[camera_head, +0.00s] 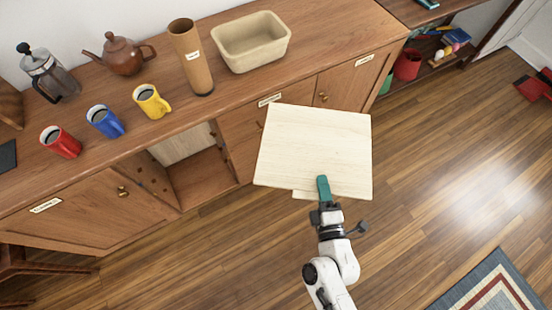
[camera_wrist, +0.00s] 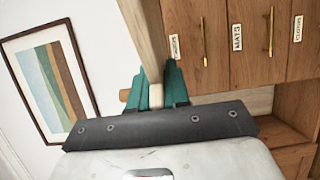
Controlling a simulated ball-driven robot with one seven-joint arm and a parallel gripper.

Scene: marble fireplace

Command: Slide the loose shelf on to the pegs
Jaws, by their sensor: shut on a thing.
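The loose shelf (camera_head: 318,150) is a pale wooden board. My gripper (camera_head: 323,188), with teal fingers, is shut on its near edge and holds it out in front of the sideboard, above the floor. In the wrist view the gripper (camera_wrist: 158,92) pinches the board (camera_wrist: 148,35), which shows edge-on. The open compartment (camera_head: 200,178) of the sideboard is to the left of the board, with a row of small dark marks, perhaps pegs or holes (camera_head: 226,150), on its right side wall.
The sideboard top (camera_head: 240,85) carries red (camera_head: 61,142), blue (camera_head: 105,121) and yellow (camera_head: 151,101) mugs, a cardboard tube (camera_head: 190,57), a teapot (camera_head: 122,54), a French press (camera_head: 49,74) and a beige basin (camera_head: 250,41). The wooden floor (camera_head: 220,250) in front is clear. A rug (camera_head: 487,290) lies at lower right.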

